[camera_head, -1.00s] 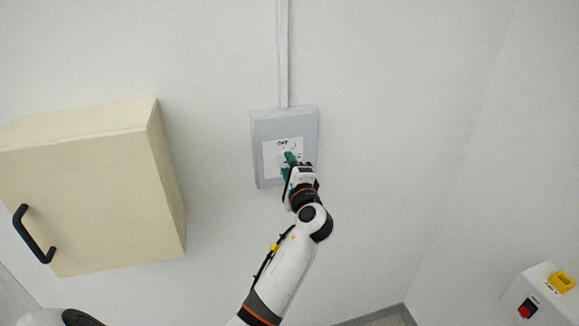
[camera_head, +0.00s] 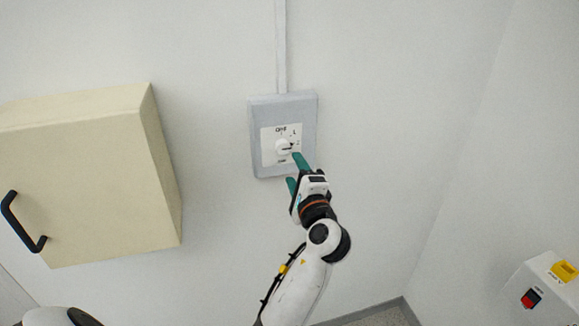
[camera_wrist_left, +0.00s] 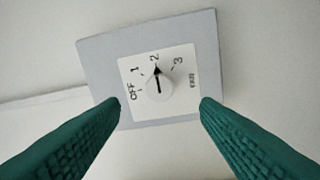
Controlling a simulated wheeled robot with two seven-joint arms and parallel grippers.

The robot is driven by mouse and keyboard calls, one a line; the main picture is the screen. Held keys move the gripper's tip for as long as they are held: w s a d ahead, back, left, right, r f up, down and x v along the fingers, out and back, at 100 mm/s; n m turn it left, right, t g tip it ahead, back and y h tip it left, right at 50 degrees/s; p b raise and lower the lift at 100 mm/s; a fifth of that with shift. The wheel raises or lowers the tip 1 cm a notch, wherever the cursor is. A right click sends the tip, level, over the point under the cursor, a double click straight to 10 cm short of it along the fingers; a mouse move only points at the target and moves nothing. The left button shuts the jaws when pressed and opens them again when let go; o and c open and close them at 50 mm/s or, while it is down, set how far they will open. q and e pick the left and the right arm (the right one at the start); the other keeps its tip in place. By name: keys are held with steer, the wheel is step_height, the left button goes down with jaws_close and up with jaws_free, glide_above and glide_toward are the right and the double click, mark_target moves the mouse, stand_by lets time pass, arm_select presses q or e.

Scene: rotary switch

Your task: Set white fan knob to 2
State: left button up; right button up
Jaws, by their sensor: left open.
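The white fan knob (camera_head: 284,147) sits on a white label plate in the grey wall box (camera_head: 256,155). In the left wrist view the knob (camera_wrist_left: 159,86) shows whole, with a black pointer aimed at the 2. The plate (camera_wrist_left: 131,72) is marked OFF, 1, 2 and 3 around it. My left gripper (camera_head: 295,172) is open and empty, just below and right of the knob in the head view. In the left wrist view its green fingers (camera_wrist_left: 161,101) stand apart on both sides, clear of the knob. My right gripper is not in view.
A cream cabinet (camera_head: 85,185) with a black handle (camera_head: 20,225) is on the wall at left. A white box with a red switch (camera_head: 531,298) and a yellow part (camera_head: 564,270) is at lower right. A conduit (camera_head: 281,50) runs up from the grey box. The wall right of it is bare.

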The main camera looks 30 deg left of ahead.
arm_select(q)
steer(key=b+v, duration=0.1)
steer(key=v, duration=0.2)
steer(key=shift+s+d, duration=0.25)
steer(key=shift+s, duration=0.05)
